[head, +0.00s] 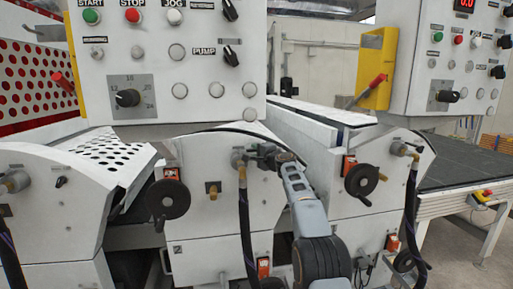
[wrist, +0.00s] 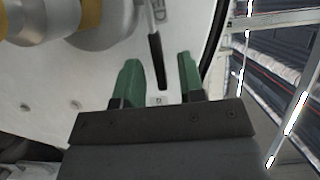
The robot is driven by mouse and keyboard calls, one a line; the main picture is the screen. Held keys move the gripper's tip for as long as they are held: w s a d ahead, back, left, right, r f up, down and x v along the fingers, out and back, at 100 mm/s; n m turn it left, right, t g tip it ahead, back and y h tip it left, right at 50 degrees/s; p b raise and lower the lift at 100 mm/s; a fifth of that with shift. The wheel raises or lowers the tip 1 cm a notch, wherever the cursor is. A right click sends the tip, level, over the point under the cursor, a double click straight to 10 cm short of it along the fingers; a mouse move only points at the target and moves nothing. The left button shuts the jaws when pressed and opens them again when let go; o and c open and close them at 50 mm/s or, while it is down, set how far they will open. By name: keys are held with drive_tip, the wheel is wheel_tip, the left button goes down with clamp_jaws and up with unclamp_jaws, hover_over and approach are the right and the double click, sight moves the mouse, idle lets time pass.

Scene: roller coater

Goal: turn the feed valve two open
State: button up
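In the wrist view, my gripper (wrist: 160,75) has its two green fingers spread apart. A slim black valve lever (wrist: 155,62) on a bright metal stem hangs between and beyond the fingertips, against the white machine panel (wrist: 105,75). No contact with either finger shows. In the head view, my gripper (head: 268,153) is at the middle machine unit, just right of a hose fitting (head: 239,162) with a black hose below. There the arm and gripper cover the lever. A small label on the panel shows between the fingers, too small to read.
A large metal and brass fitting (wrist: 70,20) is close at the upper left of the wrist view. Black handwheels (head: 168,199) (head: 361,180) stand out on both sides of my arm. A control box (head: 165,60) overhangs above. A conveyor (head: 455,172) lies at right.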

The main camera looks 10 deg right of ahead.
drive_tip(key=shift+w, duration=0.15)
drive_tip(key=shift+c, duration=0.3)
clamp_jaws()
idle(0.3)
